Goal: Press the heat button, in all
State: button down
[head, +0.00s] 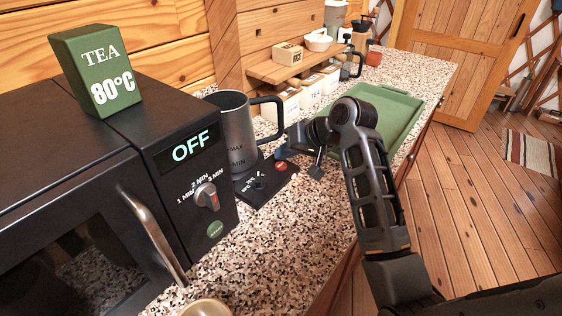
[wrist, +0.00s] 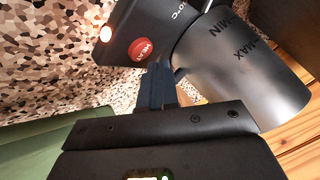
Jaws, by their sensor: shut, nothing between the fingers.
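The red heat button (head: 281,166) is on the black kettle base (head: 262,194). In the wrist view the button (wrist: 141,49) reads HEAT. A bright round lamp (wrist: 106,34) glows near the base's corner. The dark grey kettle (head: 238,135) stands on the base, with its handle toward the right. My gripper (head: 280,153) is shut and empty, with its fingertips very close to the red button. In the wrist view the fingertips (wrist: 158,68) show just beside the button; I cannot tell whether they touch it.
A black microwave (head: 205,155) reading OFF stands left of the kettle. A green sign (head: 98,75) on top reads TEA 80°C. A green tray (head: 402,105) lies to the right, behind my arm. A wooden shelf (head: 265,72) with containers is behind.

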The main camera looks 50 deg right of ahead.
aim_at(285, 166)
jog(key=shift+r+p, duration=0.7)
jog(key=shift+r, duration=1.8)
